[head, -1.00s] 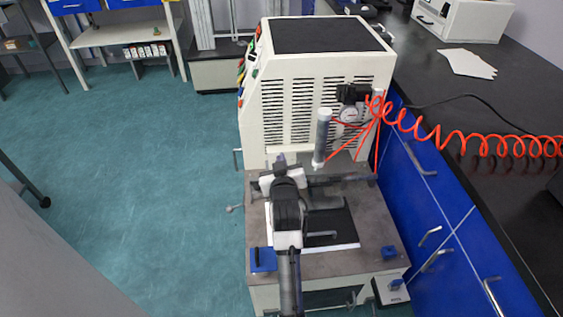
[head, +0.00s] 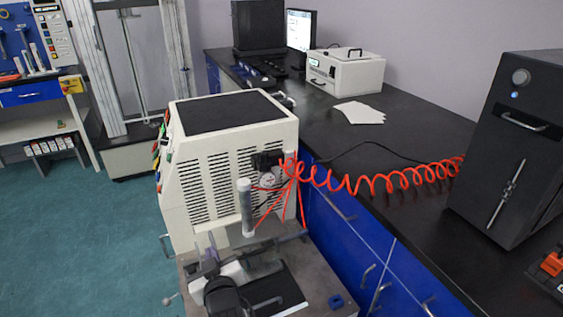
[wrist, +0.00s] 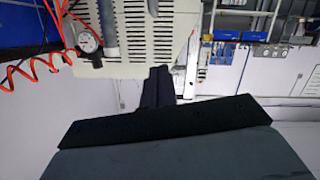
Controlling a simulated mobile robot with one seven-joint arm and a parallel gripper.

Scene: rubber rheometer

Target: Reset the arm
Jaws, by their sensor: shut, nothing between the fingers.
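My arm reaches up from the bottom edge of the head view, over the stand in front of the cream machine. My gripper (head: 209,256) is small and partly hidden by my own arm there. In the wrist view my gripper (wrist: 158,72) shows as dark fingers, close together and shut with nothing between them. The cream rheometer cabinet (head: 230,165) has vented side panels and a dark top. It also shows at the top of the wrist view (wrist: 140,30). A clear cylinder (head: 246,208) and a gauge (head: 268,178) are on its side.
An orange coiled hose (head: 385,181) runs from the cabinet across the black bench (head: 400,130). A black instrument (head: 500,150) stands on the bench at right, a white box (head: 345,73) at the back. Blue drawers (head: 350,240) line the right side. The green floor (head: 90,240) at left is clear.

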